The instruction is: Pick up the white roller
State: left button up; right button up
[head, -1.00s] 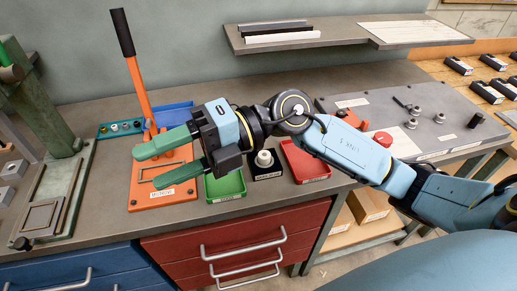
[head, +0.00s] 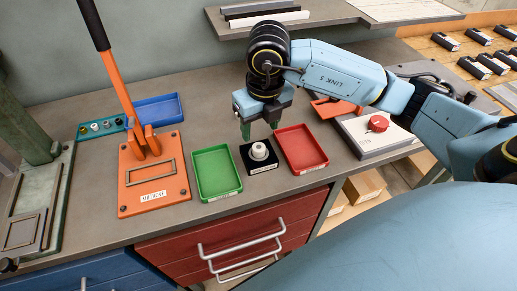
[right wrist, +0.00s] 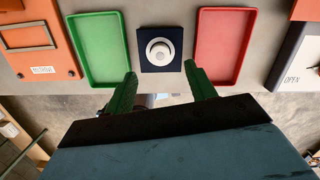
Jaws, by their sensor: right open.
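The white roller (head: 259,151) stands upright on a small black block (head: 268,164) between a green tray and a red tray. It also shows in the right wrist view (right wrist: 160,50), seen from above as a white ring. My right gripper (head: 259,130) hangs over and just behind the black block in the head view, its fingers pointing down. In the right wrist view its two green fingers (right wrist: 159,74) are apart, with the roller beyond their tips and roughly between them. Nothing is held. My left gripper is not in view.
The green tray (head: 194,176) lies left of the block and the red tray (head: 322,160) right of it. An orange press (head: 126,195) with a tall lever stands at left, near a blue tray (head: 181,107) and a teal rack (head: 80,133). A shelf (head: 218,24) overhangs behind.

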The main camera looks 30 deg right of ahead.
aim_at(259, 147)
jog(key=f, duration=0.7)
jog(key=shift+w+f, duration=0.1)
jog(key=shift+w, duration=0.2)
jog(key=shift+c, duration=0.3)
jog(key=c, duration=1.1)
jog(key=shift+o, duration=0.2)
